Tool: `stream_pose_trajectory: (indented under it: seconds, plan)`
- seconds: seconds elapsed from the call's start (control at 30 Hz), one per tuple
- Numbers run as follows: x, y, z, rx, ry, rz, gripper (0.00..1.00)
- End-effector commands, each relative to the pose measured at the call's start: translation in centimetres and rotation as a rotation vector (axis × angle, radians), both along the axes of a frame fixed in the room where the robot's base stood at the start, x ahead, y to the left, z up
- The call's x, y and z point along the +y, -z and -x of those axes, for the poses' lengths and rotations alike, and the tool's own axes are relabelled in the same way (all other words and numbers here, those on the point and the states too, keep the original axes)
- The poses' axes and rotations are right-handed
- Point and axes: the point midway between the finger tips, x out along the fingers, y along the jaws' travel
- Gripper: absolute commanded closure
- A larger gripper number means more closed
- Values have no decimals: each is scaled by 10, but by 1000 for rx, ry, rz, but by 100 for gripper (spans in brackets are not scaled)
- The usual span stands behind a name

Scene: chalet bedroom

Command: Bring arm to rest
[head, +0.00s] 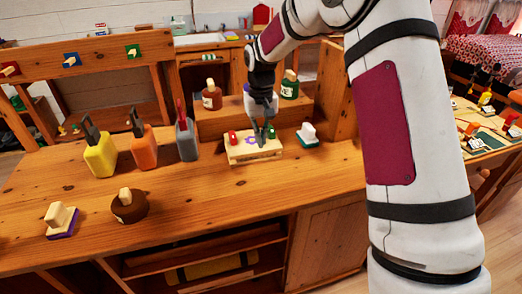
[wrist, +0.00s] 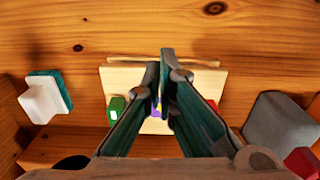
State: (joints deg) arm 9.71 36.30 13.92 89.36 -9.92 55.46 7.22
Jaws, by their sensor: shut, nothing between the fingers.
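My arm reaches down from the upper right of the head view, over the wooden desk (head: 180,190). My gripper (head: 263,142) points down above a small pale wooden board (head: 240,156). In the wrist view my gripper (wrist: 165,60) has its fingertips together with nothing between them. The board (wrist: 205,82) lies below the fingers and is partly hidden by them. It bears a green piece (wrist: 116,108), a red piece and a purple mark. Whether the fingertips touch the board I cannot tell.
Yellow (head: 100,158), orange (head: 144,150) and grey (head: 187,142) bottles stand left of the board. A green-and-white block (head: 307,134) sits close on its right. Jars stand on a raised shelf (head: 215,125) behind. A brown round pot (head: 129,208) is at the front left.

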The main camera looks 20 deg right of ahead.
Motion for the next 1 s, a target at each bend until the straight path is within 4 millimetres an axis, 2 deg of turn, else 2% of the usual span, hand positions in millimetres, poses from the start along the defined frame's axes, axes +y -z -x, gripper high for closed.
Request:
stream_pose_trajectory:
  seconds: [0.1, 0.33, 0.47, 0.57, 0.67, 0.8, 1.0]
  plan:
    - [0, -22, -1, -4, -1, 1, 100]
    - [0, -44, 0, -2, 0, 1, 100]
    - [1, -61, 10, -12, -4, 8, 100]
    - [2, -87, 29, -33, -11, 21, 100]
    - [2, -119, 57, -60, -17, 38, 100]
    - [2, -159, 102, -98, -20, 56, 100]
    - [0, -202, 171, -155, -19, 72, 100]
